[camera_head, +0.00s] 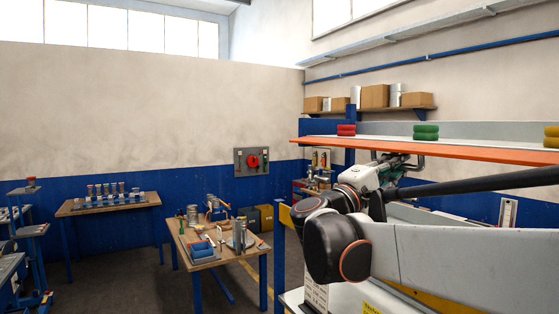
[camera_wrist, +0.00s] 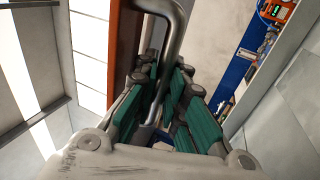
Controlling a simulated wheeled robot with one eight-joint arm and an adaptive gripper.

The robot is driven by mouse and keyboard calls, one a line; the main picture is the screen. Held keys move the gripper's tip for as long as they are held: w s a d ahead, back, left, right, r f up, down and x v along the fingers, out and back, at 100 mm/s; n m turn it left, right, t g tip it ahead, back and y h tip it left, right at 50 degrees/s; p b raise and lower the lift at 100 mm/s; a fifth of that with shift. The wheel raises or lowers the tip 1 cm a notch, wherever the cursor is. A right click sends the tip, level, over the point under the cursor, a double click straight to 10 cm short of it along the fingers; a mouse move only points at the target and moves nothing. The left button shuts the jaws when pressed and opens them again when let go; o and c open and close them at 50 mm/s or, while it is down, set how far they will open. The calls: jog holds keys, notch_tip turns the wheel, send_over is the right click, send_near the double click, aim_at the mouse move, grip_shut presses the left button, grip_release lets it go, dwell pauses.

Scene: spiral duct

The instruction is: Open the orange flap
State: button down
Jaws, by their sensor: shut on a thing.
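The orange flap (camera_head: 450,152) shows in the head view as a long, thin orange band, seen nearly edge-on and roughly level at the right. In the wrist view its orange-brown face (camera_wrist: 126,45) runs up beside the handle. A bent grey metal handle (camera_wrist: 178,22) comes down between my fingers. My gripper (camera_wrist: 160,100) has green finger pads and is shut on this handle. In the head view my gripper (camera_head: 392,168) is just under the flap's band, partly hidden by my own arm. How far the flap stands open is hard to tell from this angle.
Red rings (camera_head: 346,130) and green rings (camera_head: 426,132) sit above the orange band. A wall shelf (camera_head: 420,108) holds boxes and cans behind. A wooden table (camera_head: 215,258) with tools stands at lower centre, with another table (camera_head: 110,204) further left. Open floor lies between them.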

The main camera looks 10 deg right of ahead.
jog(key=y+p, duration=0.1)
jog(key=a+r+g+y+p, duration=0.1)
jog(key=p, duration=0.1)
jog(key=s+y+p, duration=0.1)
jog(key=shift+a+r+y, duration=0.2)
jog(key=shift+r+y, duration=0.05)
jog(key=shift+y, duration=0.05)
jog(key=shift+w, duration=0.1)
jog(key=c, duration=1.9)
grip_release()
jog(key=shift+f, duration=0.1)
jog(key=shift+w, duration=0.15)
jog(key=shift+a, duration=0.1)
jog(key=v, duration=1.1)
jog(key=shift+w+a, duration=0.3)
jog(key=shift+a, duration=0.1)
